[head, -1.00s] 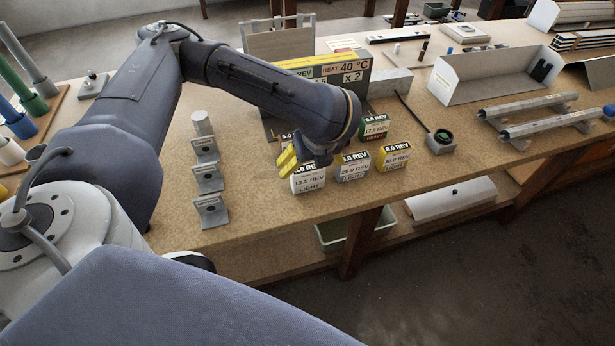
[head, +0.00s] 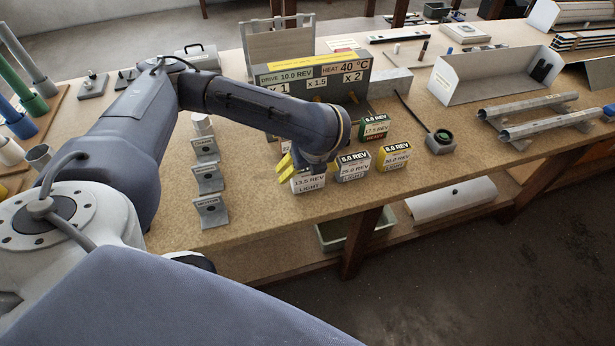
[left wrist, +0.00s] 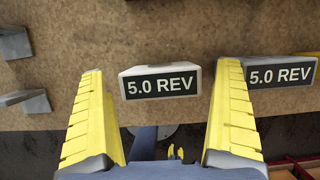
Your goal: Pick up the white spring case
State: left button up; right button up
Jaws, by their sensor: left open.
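The white spring case (head: 308,184) stands near the front edge of the bench, with a label reading 13.5 REV LIGHT on its front in the head view. Its upper part is hidden behind my left gripper (head: 290,167). In the left wrist view the white case (left wrist: 160,70) shows its dark 5.0 REV label between the two yellow fingers of my left gripper (left wrist: 160,100). The left gripper is open and empty, with a finger on each side of the case. Small yellow fingers, probably my right gripper (left wrist: 176,152), show far below; their state is unclear.
A yellow case (head: 392,157) and a green case (head: 374,128) stand farther right. Grey brackets (head: 210,210) stand left. The drive display (head: 310,80) stands behind.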

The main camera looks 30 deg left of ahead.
pick_arm(q)
jog(key=shift+c, duration=0.2)
jog(key=c, duration=1.3)
jog(key=shift+r, duration=0.1)
